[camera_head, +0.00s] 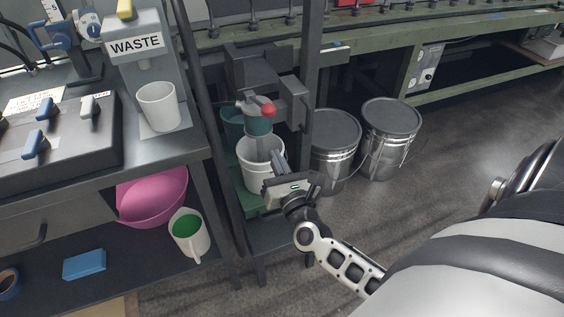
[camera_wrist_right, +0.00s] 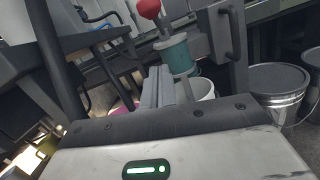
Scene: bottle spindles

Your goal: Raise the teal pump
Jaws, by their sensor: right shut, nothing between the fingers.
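The teal pump (camera_head: 257,124) is a short teal cylinder with a grey top and a red ball knob (camera_head: 269,110). It stands upright over a white bucket (camera_head: 254,178) in a dark frame. In the right wrist view the teal pump (camera_wrist_right: 180,57) shows just beyond the fingertips, with the red knob (camera_wrist_right: 149,8) above. My right gripper (camera_head: 279,157) is shut and empty, in front of the bucket and below the pump; its fingers also show in the wrist view (camera_wrist_right: 158,86). I cannot tell whether the fingertips touch the bucket. My left gripper is not in view.
Dark posts of the frame (camera_head: 308,80) stand close to the pump. Two lidded metal drums (camera_head: 388,140) stand to the right. On the left are a bench with a white cup (camera_head: 158,106), a pink bowl (camera_head: 152,196) and a green-filled jug (camera_head: 189,233). Floor at right is clear.

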